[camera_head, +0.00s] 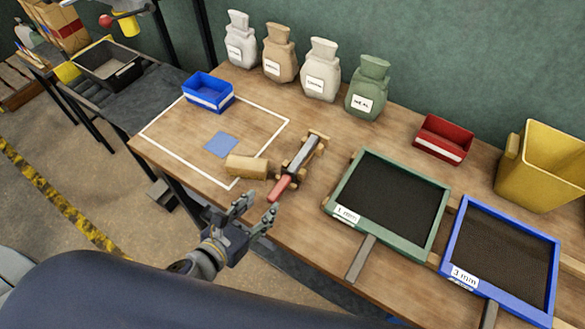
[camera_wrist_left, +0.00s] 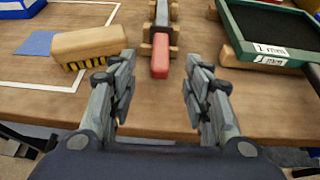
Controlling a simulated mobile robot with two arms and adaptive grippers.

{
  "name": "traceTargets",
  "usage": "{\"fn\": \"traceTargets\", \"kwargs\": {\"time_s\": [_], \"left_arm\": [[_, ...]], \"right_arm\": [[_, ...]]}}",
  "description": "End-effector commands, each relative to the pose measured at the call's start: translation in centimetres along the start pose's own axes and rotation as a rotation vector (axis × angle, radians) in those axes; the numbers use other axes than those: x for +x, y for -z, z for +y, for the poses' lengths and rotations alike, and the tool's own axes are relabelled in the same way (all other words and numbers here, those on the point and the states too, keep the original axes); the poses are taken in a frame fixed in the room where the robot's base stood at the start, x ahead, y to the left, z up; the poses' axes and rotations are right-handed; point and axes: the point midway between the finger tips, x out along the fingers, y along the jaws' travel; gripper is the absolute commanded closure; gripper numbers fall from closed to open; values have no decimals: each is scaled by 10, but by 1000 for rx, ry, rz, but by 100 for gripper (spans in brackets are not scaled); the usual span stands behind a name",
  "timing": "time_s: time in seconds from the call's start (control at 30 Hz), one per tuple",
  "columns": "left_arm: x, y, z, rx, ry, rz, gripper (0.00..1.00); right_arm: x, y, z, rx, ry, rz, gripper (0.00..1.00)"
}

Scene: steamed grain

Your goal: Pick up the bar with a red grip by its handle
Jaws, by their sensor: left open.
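The bar (camera_head: 304,151) has a grey metal body and a red grip (camera_head: 280,188) that points toward the table's front edge. It rests on a wooden cradle (camera_head: 316,137) on the workbench. In the left wrist view the red grip (camera_wrist_left: 160,57) shows end-on at the top middle, with the grey bar (camera_wrist_left: 162,14) behind it. My left gripper (camera_head: 258,207) is open and empty, in front of the table's front edge and short of the red grip. In the left wrist view its two fingers (camera_wrist_left: 158,85) stand apart, with the grip beyond and between them. My right gripper is not in view.
A green-framed sieve (camera_head: 416,246) stands to the right, with a blue-framed sieve (camera_head: 501,302) beyond. A blue bin (camera_head: 209,93), several sacks and a red bin (camera_head: 443,139) stand farther back.

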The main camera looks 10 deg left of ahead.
Motion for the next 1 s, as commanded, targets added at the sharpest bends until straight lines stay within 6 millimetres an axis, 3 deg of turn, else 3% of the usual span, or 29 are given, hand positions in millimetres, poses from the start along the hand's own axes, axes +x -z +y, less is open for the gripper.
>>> {"fn": "traceTargets", "kwargs": {"time_s": [0.3,0.53,0.8,1.0], "left_arm": [[43,-3,0,0,-1,-4,55],[58,-4,0,-3,-1,-2,55],[94,-5,-1,-4,-2,-2,55],[102,-3,-1,-3,0,-1,55]], "right_arm": [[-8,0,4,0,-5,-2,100],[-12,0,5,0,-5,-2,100],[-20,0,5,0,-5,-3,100],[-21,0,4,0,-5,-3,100]]}}
